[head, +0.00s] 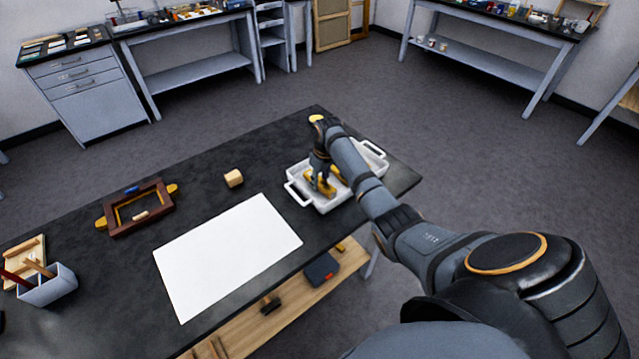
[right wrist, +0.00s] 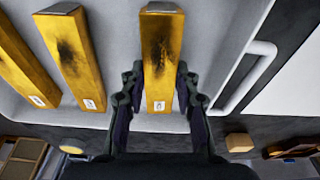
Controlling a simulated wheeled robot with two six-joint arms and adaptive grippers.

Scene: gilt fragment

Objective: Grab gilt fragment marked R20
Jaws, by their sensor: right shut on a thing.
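A white tray (head: 341,201) with handles stands near the right end of the black table. My right gripper (head: 321,176) reaches down into it. In the right wrist view, my right gripper (right wrist: 160,85) is shut on a gilt fragment (right wrist: 160,62), one finger on each side. This fragment is a long gold bar with a dark worn patch and a small white label at its near end. Two similar gilt fragments (right wrist: 72,50) (right wrist: 22,62) lie to its left in the tray. The label marks are too small to read. My left gripper is not in view.
A white sheet (head: 228,252) covers the middle of the table. A small wooden block (head: 234,178) and a brown frame (head: 138,208) lie beyond it. A grey holder (head: 47,287) with tools stands at the left. Bare table lies between the block and the tray.

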